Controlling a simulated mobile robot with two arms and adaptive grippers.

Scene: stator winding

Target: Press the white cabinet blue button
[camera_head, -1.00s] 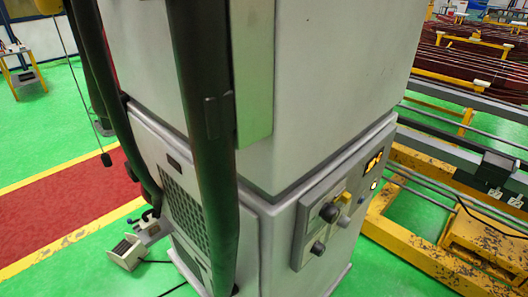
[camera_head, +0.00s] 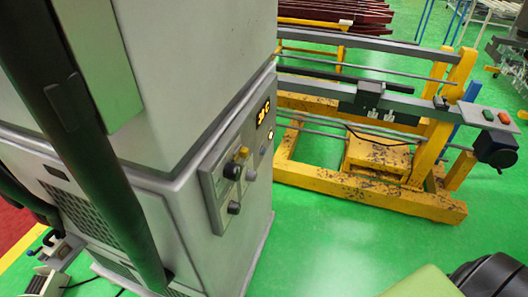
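The white cabinet (camera_head: 185,195) fills the left of the head view. Its right face carries a grey control panel (camera_head: 211,185) with a yellow knob (camera_head: 241,153), dark knobs (camera_head: 233,171), a lit display (camera_head: 263,112) and a small pale round light or button (camera_head: 268,147). I cannot make out a blue button on the cabinet. Neither of my grippers shows in this view.
A yellow metal frame (camera_head: 350,185) with rails stands behind and right of the cabinet, with a box of green and red buttons (camera_head: 490,115) at its right end. Green floor (camera_head: 330,245) is open in front. A black and green shape (camera_head: 490,275) intrudes at bottom right.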

